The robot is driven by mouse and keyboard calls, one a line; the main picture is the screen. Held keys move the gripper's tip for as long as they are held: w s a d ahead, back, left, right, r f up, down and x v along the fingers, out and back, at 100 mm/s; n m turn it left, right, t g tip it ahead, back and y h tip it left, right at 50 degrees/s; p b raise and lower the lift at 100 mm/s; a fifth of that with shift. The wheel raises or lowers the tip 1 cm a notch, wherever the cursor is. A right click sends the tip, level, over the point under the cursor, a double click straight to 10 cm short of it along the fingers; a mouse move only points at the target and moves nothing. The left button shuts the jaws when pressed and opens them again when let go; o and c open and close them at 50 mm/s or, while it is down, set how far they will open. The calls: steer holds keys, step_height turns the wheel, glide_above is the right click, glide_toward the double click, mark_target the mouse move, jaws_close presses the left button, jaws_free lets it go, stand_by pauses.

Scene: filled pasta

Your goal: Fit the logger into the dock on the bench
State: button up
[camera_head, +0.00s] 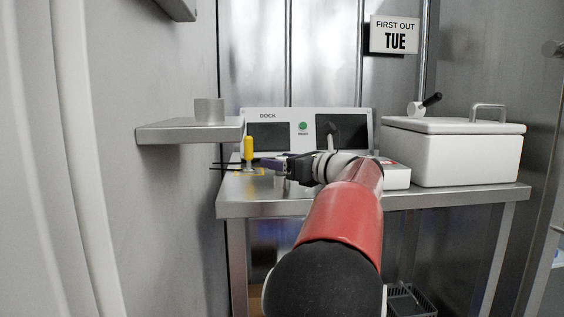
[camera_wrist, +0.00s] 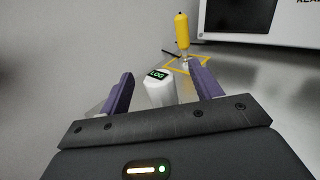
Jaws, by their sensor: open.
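The logger (camera_wrist: 160,92) is a short white cylinder with a dark top reading LOG in green, upside down in the wrist view. In the head view my gripper (camera_head: 262,163) points left over the bench. The dock (camera_head: 285,114) is a white panel at the bench's back with two dark areas and a green light between them; the wrist view shows its edge (camera_wrist: 240,38).
A yellow-handled tool (camera_head: 248,149) stands upright by a yellow floor marking on the bench (camera_head: 450,194), just beyond the logger. A white lidded box (camera_head: 460,160) fills the bench's right.

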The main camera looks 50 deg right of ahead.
steer(key=shift+s, duration=0.1)
steer(key=shift+s+d+p, duration=0.15)
steer(key=shift+s+p, duration=0.1)
steer(key=shift+s, duration=1.5)
steer(key=shift+s+d+p, duration=0.15)
steer(key=shift+s+p, duration=0.05)
steer(key=shift+s, duration=1.5)
steer(key=s, duration=0.7)
steer(key=shift+s+d, duration=0.35)
steer(key=shift+s, duration=0.05)
